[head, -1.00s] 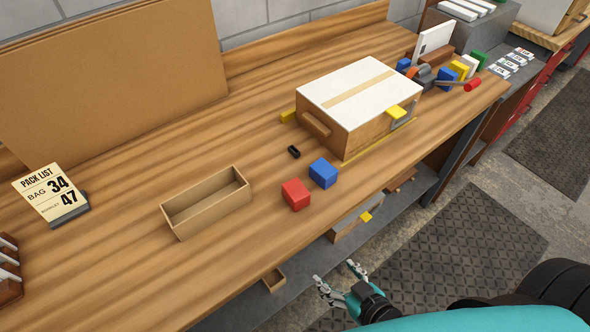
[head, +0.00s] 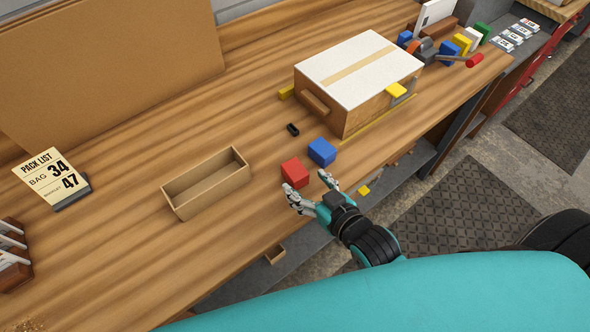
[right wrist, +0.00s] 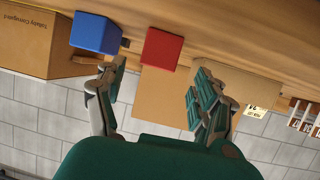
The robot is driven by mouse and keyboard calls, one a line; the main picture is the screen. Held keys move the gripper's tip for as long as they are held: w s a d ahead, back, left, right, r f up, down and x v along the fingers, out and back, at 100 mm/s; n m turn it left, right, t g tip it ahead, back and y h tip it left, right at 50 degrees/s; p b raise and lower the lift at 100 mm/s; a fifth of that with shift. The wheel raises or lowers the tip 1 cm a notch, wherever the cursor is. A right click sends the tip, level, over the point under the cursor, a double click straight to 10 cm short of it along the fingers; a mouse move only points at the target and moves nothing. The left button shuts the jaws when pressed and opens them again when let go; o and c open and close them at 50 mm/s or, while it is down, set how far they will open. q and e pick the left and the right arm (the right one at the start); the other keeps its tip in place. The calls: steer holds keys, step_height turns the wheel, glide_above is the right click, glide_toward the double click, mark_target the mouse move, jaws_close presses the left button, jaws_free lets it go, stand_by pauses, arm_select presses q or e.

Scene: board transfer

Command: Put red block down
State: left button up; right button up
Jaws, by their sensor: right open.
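The red block (head: 295,172) sits on the wooden bench near its front edge. It also shows in the right wrist view (right wrist: 161,49), between and beyond the two fingers. My right gripper (head: 313,188) is open and empty, just in front of the red block at the bench edge. In the right wrist view its fingers (right wrist: 155,95) are spread wide. My left gripper is not in view.
A blue block (head: 322,152) sits close beside the red one. An open wooden tray (head: 206,204) is to the left. A white-topped box (head: 343,116) stands behind, with a small black piece (head: 293,129) near it. A pack list sign (head: 52,178) stands at left.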

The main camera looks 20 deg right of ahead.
mark_target(299, 175)
steer(key=shift+x, duration=1)
steer(key=p+x, duration=0.1)
steer(key=x, duration=0.2)
steer(key=shift+w, duration=0.35)
steer(key=shift+w+f, duration=0.25)
steer(key=shift+w, duration=0.2)
steer(key=shift+c, duration=0.9)
steer(key=c, duration=1.2)
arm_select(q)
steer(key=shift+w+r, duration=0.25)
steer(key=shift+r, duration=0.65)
arm_select(e)
steer(key=shift+r, duration=0.1)
steer(key=shift+c, duration=0.2)
steer(key=shift+r, duration=0.1)
